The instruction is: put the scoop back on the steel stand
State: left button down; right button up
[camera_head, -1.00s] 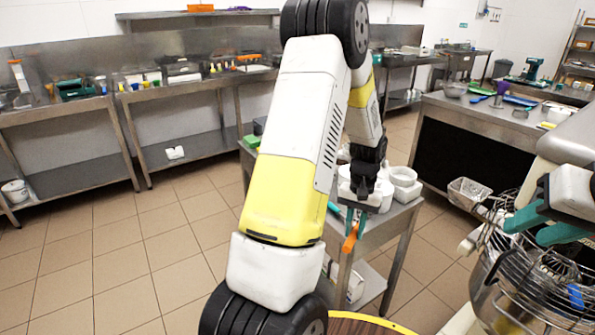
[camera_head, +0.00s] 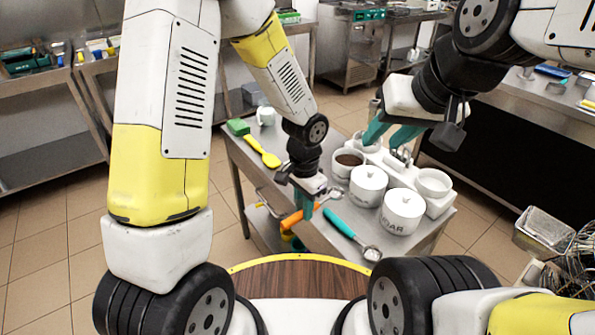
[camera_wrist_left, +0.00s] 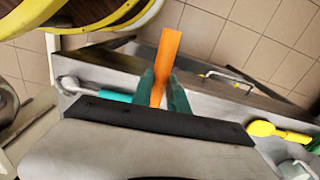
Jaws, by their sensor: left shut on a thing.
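My left gripper (camera_head: 308,208) is shut on an orange tool (camera_head: 292,219), at the front edge of the steel stand (camera_head: 305,232). In the left wrist view the orange piece (camera_wrist_left: 166,60) is a flat strip between the teal fingers; its other end is hidden, so I cannot tell whether it is a scoop. A scoop with a teal handle (camera_head: 339,222) and a small round steel bowl (camera_head: 372,253) lies on the stand, right of my left gripper. My right gripper (camera_head: 388,137) looks open, above the white containers at the stand's back right.
White lidded jars (camera_head: 404,211) and open containers crowd the stand's right side. A handle (camera_wrist_left: 232,78) juts from the stand's front. A steel counter (camera_head: 540,105) stands behind right.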

pick_arm(q)
jog(key=shift+d+m, duration=0.3)
jog(key=shift+d, duration=0.05)
jog(key=w+a, duration=0.1)
jog(key=w, duration=0.4)
jog(key=w+a+f, duration=0.1)
jog(key=w, duration=0.3)
jog(key=w+a, duration=0.1)
jog(key=w, duration=0.4)
jog(key=shift+w+a+f, duration=0.3)
jog(key=shift+a, duration=0.1)
jog(key=shift+f, duration=1.75)
jog(key=shift+f, duration=0.1)
jog(key=c, duration=1.3)
grip_release()
